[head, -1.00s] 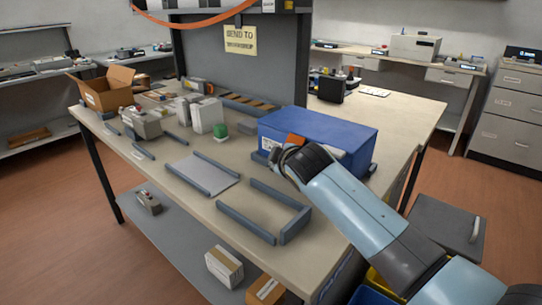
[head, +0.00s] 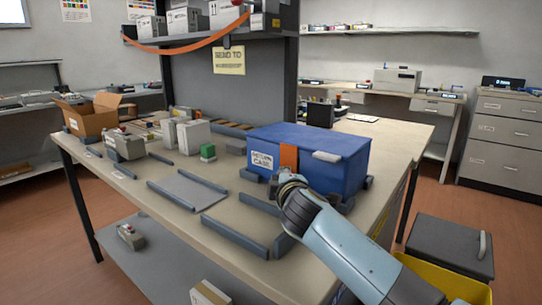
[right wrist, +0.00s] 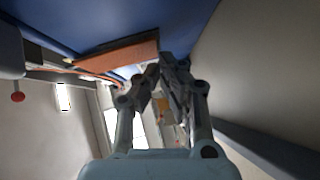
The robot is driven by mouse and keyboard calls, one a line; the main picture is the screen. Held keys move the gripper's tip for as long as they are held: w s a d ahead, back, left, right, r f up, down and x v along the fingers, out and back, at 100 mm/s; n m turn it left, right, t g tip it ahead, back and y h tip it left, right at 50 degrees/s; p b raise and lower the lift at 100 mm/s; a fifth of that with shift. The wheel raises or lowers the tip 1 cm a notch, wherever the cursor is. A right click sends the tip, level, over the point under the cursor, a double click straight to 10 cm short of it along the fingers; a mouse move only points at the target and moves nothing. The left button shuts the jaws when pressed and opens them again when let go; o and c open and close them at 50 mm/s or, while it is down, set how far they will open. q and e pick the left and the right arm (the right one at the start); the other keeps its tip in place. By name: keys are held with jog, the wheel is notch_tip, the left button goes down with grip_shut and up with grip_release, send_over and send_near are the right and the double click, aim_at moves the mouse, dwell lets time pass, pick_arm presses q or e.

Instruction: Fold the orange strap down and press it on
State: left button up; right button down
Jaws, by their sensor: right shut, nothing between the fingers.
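The blue case (head: 335,165) stands closed on the workbench, with a white "RETURN CASE" label (head: 262,161) on its front. The orange strap (head: 289,158) hangs down over the upper front of the case, right of the label. In the right wrist view the strap (right wrist: 118,54) shows as an orange band against the blue case (right wrist: 95,22). My right gripper (head: 284,178) is shut and empty, just below the strap at the case front. In the right wrist view its fingers (right wrist: 168,72) are close to the strap end; I cannot tell whether they touch it. My left gripper is out of view.
Grey rails (head: 235,232) and a grey plate (head: 188,190) lie on the bench left of the case. A yellow bin (head: 440,285) is at lower right.

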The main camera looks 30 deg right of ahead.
jog(key=shift+d, duration=0.1)
dwell(0.5)
jog(key=shift+s, duration=0.1)
jog(key=v, duration=1.1)
jog(key=shift+s+a, duration=0.2)
jog(key=shift+s, duration=0.15)
